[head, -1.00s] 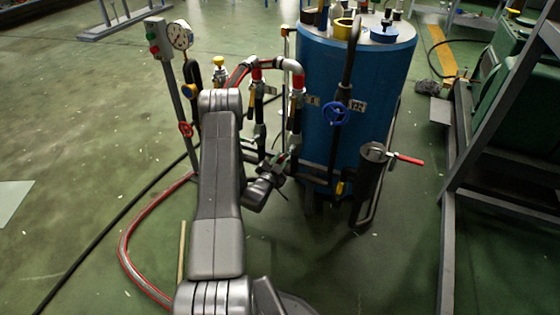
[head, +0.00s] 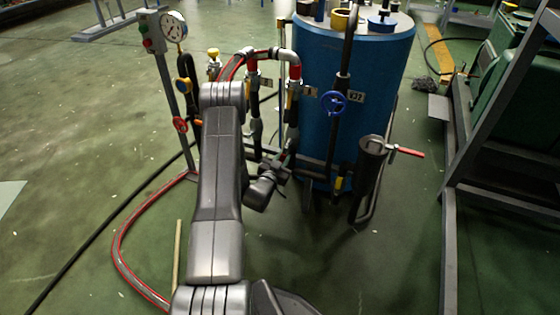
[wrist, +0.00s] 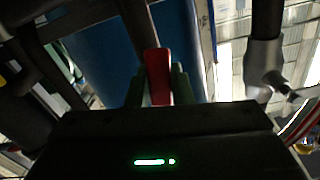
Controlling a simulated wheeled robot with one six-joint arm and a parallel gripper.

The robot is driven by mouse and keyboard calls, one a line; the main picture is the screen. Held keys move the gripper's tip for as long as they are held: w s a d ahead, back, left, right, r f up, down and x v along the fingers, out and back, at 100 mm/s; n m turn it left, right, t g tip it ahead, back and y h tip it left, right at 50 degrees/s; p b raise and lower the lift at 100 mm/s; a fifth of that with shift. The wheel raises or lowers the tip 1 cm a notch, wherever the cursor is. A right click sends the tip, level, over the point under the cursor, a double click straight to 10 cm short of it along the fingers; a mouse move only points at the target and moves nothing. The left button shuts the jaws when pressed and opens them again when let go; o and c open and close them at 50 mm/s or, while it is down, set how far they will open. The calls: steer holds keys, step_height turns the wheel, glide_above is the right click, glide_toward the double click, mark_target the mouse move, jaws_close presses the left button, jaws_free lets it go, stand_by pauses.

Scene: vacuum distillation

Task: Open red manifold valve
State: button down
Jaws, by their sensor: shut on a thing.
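The red valve handle (wrist: 157,77) stands upright between the two green fingers of my gripper (wrist: 158,86) in the wrist view. The fingers are closed on its two sides. In the head view my gripper (head: 283,168) is low at the pipework in front of the blue tank (head: 322,75), to the right of my forearm. The handle is too small and dark there to make out clearly, and my arm covers part of the pipes.
A blue handwheel (head: 333,103) and a dark cylinder with a red lever (head: 405,152) are to the right. A gauge post with a red handwheel (head: 180,125) stands on the left. A red-striped hose (head: 125,235) curves over the floor.

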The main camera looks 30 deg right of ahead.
steer(key=shift+s+d+f+n+b, duration=0.1)
steer(key=shift+s+d+n+b, duration=0.2)
steer(key=shift+n, duration=0.4)
steer(key=c, duration=1.3)
jaws_free()
steer(key=p+v, duration=0.2)
steer(key=v, duration=1.2)
steer(key=shift+p, duration=0.3)
